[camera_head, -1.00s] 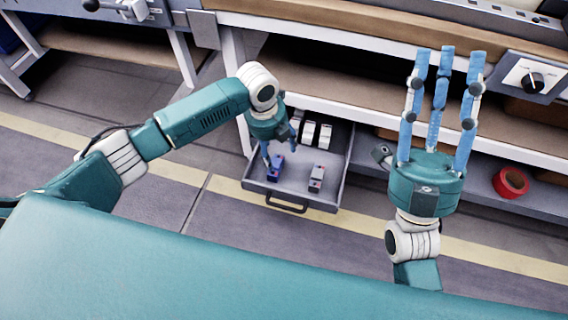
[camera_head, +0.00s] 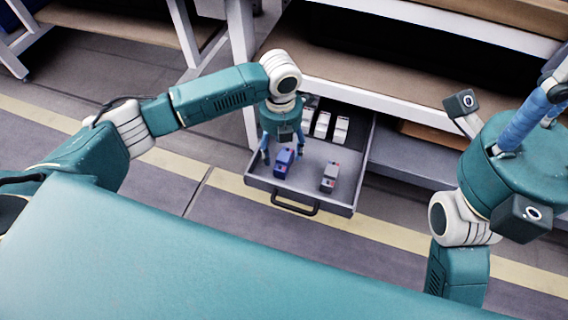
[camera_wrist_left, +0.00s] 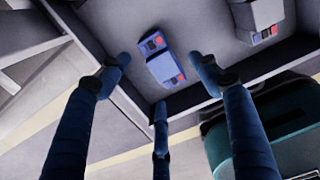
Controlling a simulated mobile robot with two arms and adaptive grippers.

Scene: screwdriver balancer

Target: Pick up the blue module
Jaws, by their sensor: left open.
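The blue module (camera_head: 284,161) lies in the open drawer (camera_head: 333,208), near its front left corner. It shows red and dark details on its ends in the left wrist view (camera_wrist_left: 163,60). My left gripper (camera_head: 284,155) is over the drawer at the module, with its fingers pointing down. In the left wrist view the three fingers (camera_wrist_left: 160,72) are open and spread around the module, with no clear contact. My right gripper (camera_head: 545,110) is at the right edge of the head view, its fingers partly cut off.
A grey module (camera_head: 330,177) lies to the right in the drawer. Several whitish modules (camera_head: 322,125) stand at its back. The drawer's walls are close to my left fingers. A workbench shelf (camera_head: 340,77) overhangs behind the drawer.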

